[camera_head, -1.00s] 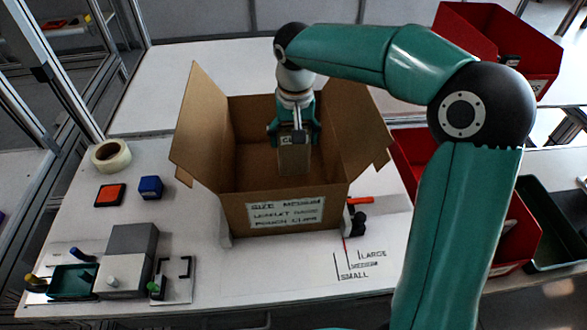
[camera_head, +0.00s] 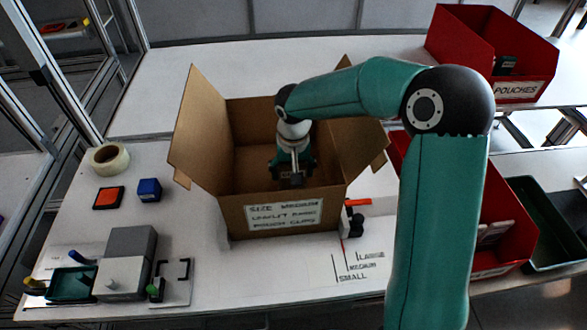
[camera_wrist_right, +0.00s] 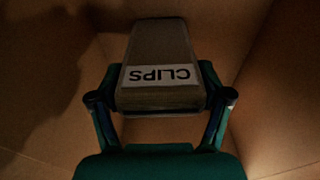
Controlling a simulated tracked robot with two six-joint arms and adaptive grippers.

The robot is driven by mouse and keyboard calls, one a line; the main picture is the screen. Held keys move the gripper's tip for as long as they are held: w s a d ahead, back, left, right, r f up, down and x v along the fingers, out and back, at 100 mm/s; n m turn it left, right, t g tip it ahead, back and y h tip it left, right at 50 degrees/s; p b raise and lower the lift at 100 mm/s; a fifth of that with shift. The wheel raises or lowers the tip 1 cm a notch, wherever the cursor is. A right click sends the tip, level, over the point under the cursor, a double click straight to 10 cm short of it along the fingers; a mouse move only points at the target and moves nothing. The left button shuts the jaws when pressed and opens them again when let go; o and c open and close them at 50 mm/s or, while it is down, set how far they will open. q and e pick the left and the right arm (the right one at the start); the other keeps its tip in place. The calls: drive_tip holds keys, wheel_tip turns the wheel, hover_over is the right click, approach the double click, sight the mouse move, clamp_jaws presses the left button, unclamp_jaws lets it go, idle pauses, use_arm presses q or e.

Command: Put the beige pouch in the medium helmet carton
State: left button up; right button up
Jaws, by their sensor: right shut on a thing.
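The medium helmet carton (camera_head: 236,219) stands open on the table, its flaps spread. Its front label reads size medium and pouch clips. My right gripper (camera_head: 292,181) is down inside the carton, pointing downward. In the right wrist view my right gripper (camera_wrist_right: 160,112) is shut on the beige pouch (camera_wrist_right: 157,45), whose white label reads CLIPS. Brown cardboard walls surround it there. In the head view the pouch is hidden below the gripper, and I cannot tell whether it touches the carton floor. My left gripper is not in view.
A red bin labelled POUCHES (camera_head: 515,91) stands at the back right. Another red bin (camera_head: 512,240) and a dark green tray (camera_head: 545,225) are at the right. A tape roll (camera_head: 108,158), an orange pad (camera_head: 109,198) and a blue block (camera_head: 149,189) lie left of the carton.

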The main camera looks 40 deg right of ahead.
drive_tip(key=shift+f, duration=0.1)
drive_tip(key=o, duration=1.1)
drive_tip(key=shift+o, duration=0.2)
drive_tip(key=r, duration=0.8)
drive_tip(key=s+r, duration=0.1)
drive_tip(key=r, duration=0.3)
drive_tip(key=shift+s+a+r+b, duration=0.1)
drive_tip(key=shift+a+b, duration=0.25)
